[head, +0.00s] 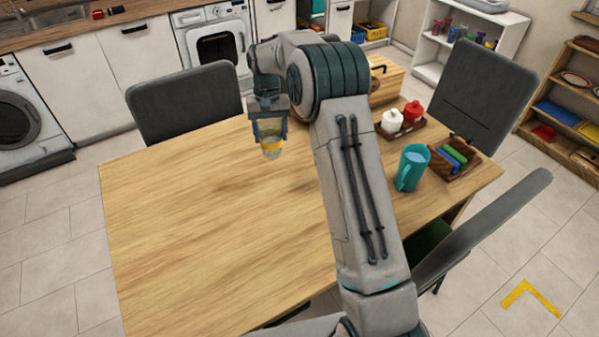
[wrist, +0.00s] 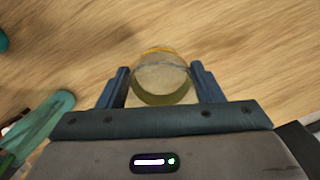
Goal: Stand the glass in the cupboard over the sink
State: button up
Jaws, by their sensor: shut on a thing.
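The glass (head: 272,148) is clear with a yellow band, and hangs upright between the fingers of my gripper (head: 270,132) over the wooden table. In the wrist view the round glass (wrist: 162,80) sits between the two blue fingers of my gripper (wrist: 163,88), which are shut on it. I cannot tell from these views whether its base touches the table. The cupboard over the sink is not in view. Part of a dark sink (head: 40,22) shows in the counter at the top left.
The table (head: 190,230) is bare on its left side. A teal jug (head: 411,168), a tray with white and red pots (head: 402,120) and a wooden holder (head: 455,160) stand at its right. Grey chairs (head: 187,100) surround it. Washing machines and white cabinets (head: 95,70) line the back.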

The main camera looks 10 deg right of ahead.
notch_tip(320, 180, down, 3)
jog(key=shift+r+b, duration=0.1)
jog(key=shift+b, duration=0.9)
jog(key=shift+d+f+p, duration=0.9)
jog(key=shift+d+f, duration=1.85)
jog(key=shift+d, duration=0.2)
jog(key=shift+d+f+p, duration=0.9)
jog(key=shift+d+f, duration=1.8)
jog(key=shift+d, duration=0.2)
jog(key=shift+f, duration=0.2)
jog(key=o, duration=1)
jog(key=shift+o, duration=0.5)
jog(key=shift+r, duration=0.1)
